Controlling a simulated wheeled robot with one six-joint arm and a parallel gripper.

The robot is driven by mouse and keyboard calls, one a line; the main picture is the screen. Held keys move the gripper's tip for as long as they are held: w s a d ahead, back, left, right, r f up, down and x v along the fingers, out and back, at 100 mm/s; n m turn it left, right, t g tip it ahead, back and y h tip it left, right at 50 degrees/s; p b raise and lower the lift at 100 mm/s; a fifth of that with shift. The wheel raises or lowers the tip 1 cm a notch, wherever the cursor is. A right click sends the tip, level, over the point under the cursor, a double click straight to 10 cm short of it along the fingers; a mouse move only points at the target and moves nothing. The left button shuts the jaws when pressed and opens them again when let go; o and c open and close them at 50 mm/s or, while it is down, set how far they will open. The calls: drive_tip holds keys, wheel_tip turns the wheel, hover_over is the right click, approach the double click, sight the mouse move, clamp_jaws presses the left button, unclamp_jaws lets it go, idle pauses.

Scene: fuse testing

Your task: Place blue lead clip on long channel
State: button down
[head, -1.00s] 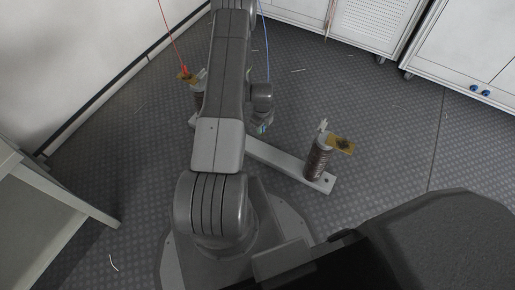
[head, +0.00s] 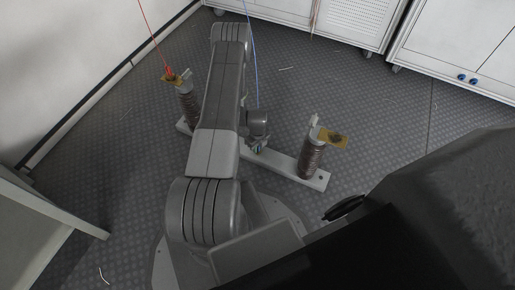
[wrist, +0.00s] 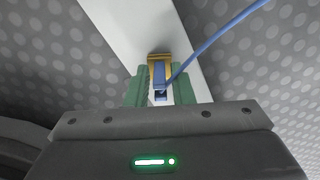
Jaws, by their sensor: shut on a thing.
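The blue lead clip (wrist: 160,75) shows in the wrist view between the green fingers of my gripper (wrist: 159,90), which is shut on it. A gold-coloured piece (wrist: 160,57) is at the clip's far end. The blue lead (wrist: 215,38) runs from the clip to the upper right; in the head view the lead (head: 251,45) rises behind my arm. The long white channel (wrist: 130,22) lies under the clip in the wrist view; whether they touch is unclear. In the head view my gripper (head: 256,148) is by the middle of the channel (head: 283,163), with the clip hard to make out.
A brown ribbed insulator (head: 312,158) with a gold plate (head: 333,138) stands at the channel's right end. Another insulator (head: 187,105), with a red lead (head: 153,35) at its top, stands at the left end. White cabinets (head: 455,65) are behind; the patterned floor is mostly clear.

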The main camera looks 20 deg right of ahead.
drive_tip(key=c, duration=1.2)
unclamp_jaws()
drive_tip(key=shift+f, duration=0.1)
drive_tip(key=shift+o, duration=0.2)
wheel_tip(320, 180, up, 12)
drive_tip(key=p, duration=0.4)
drive_tip(key=shift+p, duration=0.3)
